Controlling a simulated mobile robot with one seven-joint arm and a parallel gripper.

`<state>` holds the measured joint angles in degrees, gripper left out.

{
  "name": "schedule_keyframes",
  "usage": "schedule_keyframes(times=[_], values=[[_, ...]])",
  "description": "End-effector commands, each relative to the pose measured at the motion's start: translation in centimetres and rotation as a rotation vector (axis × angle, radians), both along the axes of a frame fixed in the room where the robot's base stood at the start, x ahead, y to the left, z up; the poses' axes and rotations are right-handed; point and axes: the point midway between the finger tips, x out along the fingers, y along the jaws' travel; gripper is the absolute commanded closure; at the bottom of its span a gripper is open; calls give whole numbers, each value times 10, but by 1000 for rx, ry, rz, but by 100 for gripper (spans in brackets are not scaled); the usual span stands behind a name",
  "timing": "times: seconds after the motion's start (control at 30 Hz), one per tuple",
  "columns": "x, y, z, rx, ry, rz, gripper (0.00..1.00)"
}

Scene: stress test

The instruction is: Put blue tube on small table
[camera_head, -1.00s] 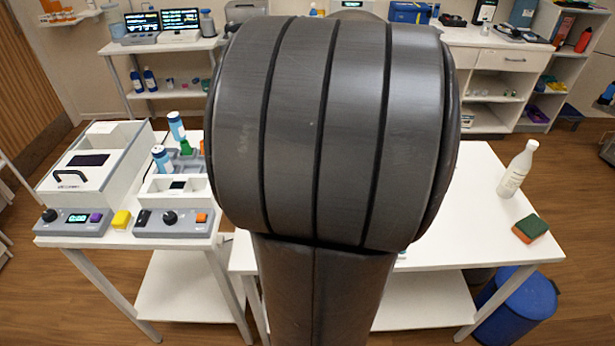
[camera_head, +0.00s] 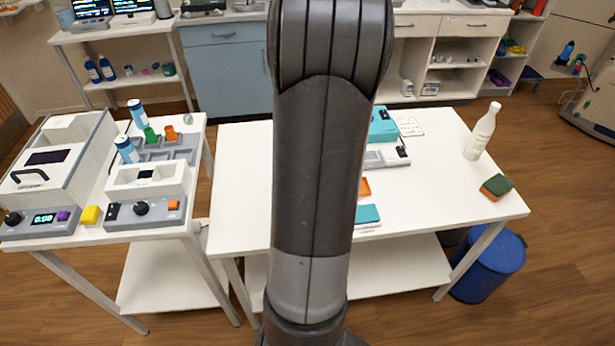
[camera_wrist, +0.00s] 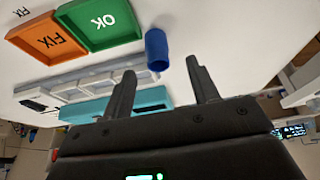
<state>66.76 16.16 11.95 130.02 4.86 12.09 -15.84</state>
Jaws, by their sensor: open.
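The blue tube (camera_wrist: 156,50) is a short dark-blue cylinder at the white table's surface in the wrist view, beside a green tray marked OK (camera_wrist: 102,22). My gripper (camera_wrist: 160,65) is open and empty. Its two fingers point toward the tube, which appears between and just past the fingertips, with no visible contact. I cannot tell whether the tube stands or lies. In the head view my arm hides the tube and the gripper. A smaller white table (camera_head: 100,187) stands at the left, holding instruments and two blue-and-white bottles.
The larger white table (camera_head: 440,190) holds a white bottle (camera_head: 482,132) and a green-orange sponge (camera_head: 496,187) at right. An orange tray marked FIX (camera_wrist: 47,38) adjoins the green one. A teal box (camera_head: 382,125) stands toward the back. A yellow block (camera_head: 90,215) sits on the left table.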

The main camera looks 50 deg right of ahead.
Motion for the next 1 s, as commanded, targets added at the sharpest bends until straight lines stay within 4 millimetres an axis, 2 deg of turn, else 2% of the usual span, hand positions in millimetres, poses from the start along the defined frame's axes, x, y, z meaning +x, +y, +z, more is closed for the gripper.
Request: schedule_keyframes(times=[0.17, 0.5, 0.83, 1.0], values=[[3, -4, -8, 2, 1, 0, 45], [13, -18, -43, 2, 2, 1, 45], [15, -20, -48, 0, 0, 1, 45], [15, -20, -47, 0, 0, 1, 58]])
